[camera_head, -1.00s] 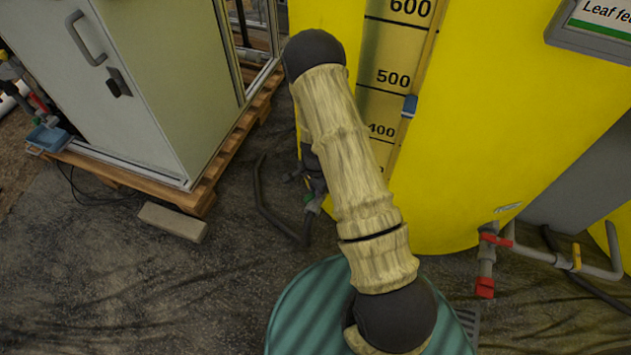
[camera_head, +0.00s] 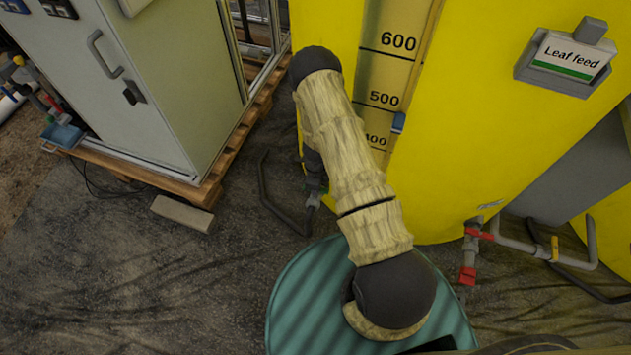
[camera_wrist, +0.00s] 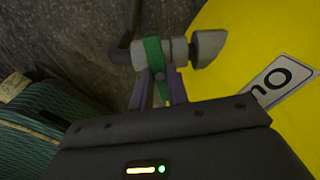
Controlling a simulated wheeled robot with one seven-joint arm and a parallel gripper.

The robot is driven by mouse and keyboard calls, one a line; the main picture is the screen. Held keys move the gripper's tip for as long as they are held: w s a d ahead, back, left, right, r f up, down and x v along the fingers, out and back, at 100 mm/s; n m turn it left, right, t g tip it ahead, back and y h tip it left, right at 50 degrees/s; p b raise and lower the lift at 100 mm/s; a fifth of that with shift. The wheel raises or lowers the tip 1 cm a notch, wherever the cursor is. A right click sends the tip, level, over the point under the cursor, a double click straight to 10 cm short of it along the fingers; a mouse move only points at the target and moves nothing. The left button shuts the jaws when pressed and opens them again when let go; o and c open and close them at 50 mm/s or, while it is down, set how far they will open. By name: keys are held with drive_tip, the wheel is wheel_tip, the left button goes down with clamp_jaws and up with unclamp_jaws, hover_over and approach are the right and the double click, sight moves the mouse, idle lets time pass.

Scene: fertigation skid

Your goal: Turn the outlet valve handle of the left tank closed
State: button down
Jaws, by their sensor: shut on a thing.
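The large yellow tank (camera_head: 470,120) with a level scale and a "Leaf feed" label fills the right half of the head view. In the wrist view, a grey valve (camera_wrist: 178,52) has a green handle (camera_wrist: 153,52), with the yellow tank wall (camera_wrist: 255,40) to its right. My gripper (camera_wrist: 158,88) has its two fingers on either side of the green handle's lower end and is shut on it. In the head view, my gripper is mostly hidden behind my arm, and only a bit of the grey pipe fitting (camera_head: 314,199) shows low at the tank's left side.
A grey cabinet (camera_head: 165,90) stands on a wooden pallet (camera_head: 200,190) at left. Grey pipes with a red-handled valve (camera_head: 469,275) stand at the tank's lower right. A dark hose (camera_head: 265,195) lies on the floor.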

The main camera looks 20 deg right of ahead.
drive_tip(key=shift+m+p, duration=0.45)
drive_tip(key=shift+m, duration=0.35)
drive_tip(key=c, duration=1.4)
unclamp_jaws()
drive_tip(key=shift+o, duration=0.2)
wheel_tip(320, 180, up, 17)
drive_tip(key=p, duration=0.6)
drive_tip(key=shift+r, duration=0.2)
